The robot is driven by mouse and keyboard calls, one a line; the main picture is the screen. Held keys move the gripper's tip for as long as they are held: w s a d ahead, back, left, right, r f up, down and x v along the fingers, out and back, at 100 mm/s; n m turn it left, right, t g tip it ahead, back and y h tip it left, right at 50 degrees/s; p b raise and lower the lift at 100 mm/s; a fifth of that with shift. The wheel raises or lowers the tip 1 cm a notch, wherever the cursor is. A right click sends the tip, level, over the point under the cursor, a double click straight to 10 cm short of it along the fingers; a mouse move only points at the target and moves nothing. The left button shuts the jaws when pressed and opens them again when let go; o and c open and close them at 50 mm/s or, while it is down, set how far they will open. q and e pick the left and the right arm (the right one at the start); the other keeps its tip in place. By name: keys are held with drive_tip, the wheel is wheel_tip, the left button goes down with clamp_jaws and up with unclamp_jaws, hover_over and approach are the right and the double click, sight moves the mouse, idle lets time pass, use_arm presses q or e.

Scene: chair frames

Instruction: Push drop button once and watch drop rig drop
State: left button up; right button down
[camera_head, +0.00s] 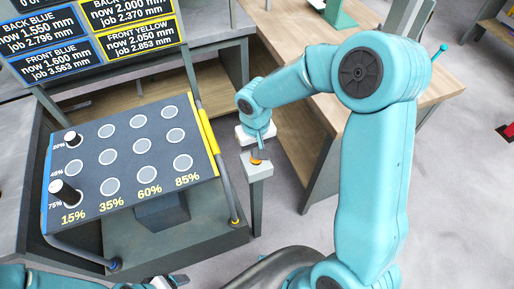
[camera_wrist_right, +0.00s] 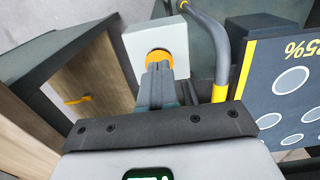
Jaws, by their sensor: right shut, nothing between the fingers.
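The drop button (camera_head: 257,162) looks like an orange round cap on a pale post at the middle of the head view. In the right wrist view, the orange cap (camera_wrist_right: 158,55) sits on a white square plate. My right gripper (camera_head: 260,148) points down at the cap, fingers shut and empty. In the wrist view its fingertips (camera_wrist_right: 158,68) overlap the cap; I cannot tell whether they touch or press it. My left arm shows only at the bottom left, with what seems its gripper (camera_head: 172,282) cut off by the edge. I cannot identify the drop rig.
Left of the post stands a sloped panel (camera_head: 125,128) with several round spots, percent labels and two black-and-white knobs. Number displays (camera_head: 90,35) hang behind it. A grey rail with a yellow sleeve (camera_head: 208,130) runs close beside the post. A wooden-topped bench (camera_head: 300,30) stands behind right.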

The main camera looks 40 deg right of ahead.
drive_tip(key=shift+f+b, duration=0.6)
drive_tip(key=shift+b, duration=0.1)
drive_tip(key=shift+d+r, duration=0.1)
wheel_tip(320, 180, up, 5)
drive_tip(key=p, duration=0.4)
drive_tip(key=shift+r, duration=0.2)
idle(2.1)
